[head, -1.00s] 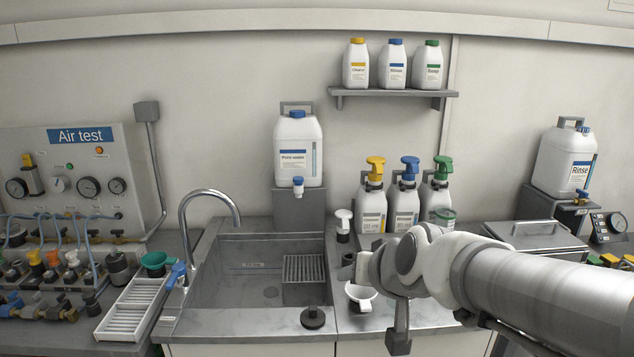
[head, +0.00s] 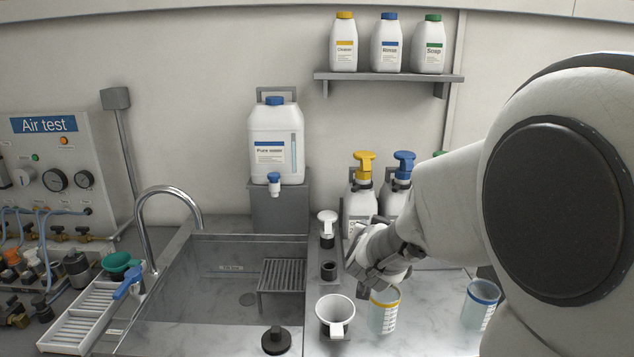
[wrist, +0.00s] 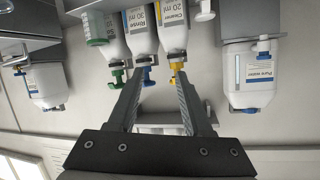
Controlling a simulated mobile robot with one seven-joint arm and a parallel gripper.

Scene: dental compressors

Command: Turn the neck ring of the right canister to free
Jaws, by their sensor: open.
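Three white pump canisters stand in a row at the back of the counter. The right canister has a green pump head; in the head view only a bit of its green pump (head: 438,154) shows past my arm. In the wrist view, which is upside down, the right canister (wrist: 114,52) is leftmost of the three, with a dark neck ring below its green pump. My gripper (wrist: 157,78) is open and empty, in front of the row, its spread fingers framing the blue pump (wrist: 147,76). In the head view my gripper (head: 372,262) is partly hidden by its wrist.
The yellow-pump canister (head: 360,212) stands left of the blue-pump canister (head: 396,198). A yellow-rimmed cup (head: 384,314), a blue-rimmed cup (head: 480,306) and a white funnel (head: 335,312) stand on the counter in front. A green-rimmed cup (wrist: 96,28) is near the right canister. The sink (head: 215,290) is left.

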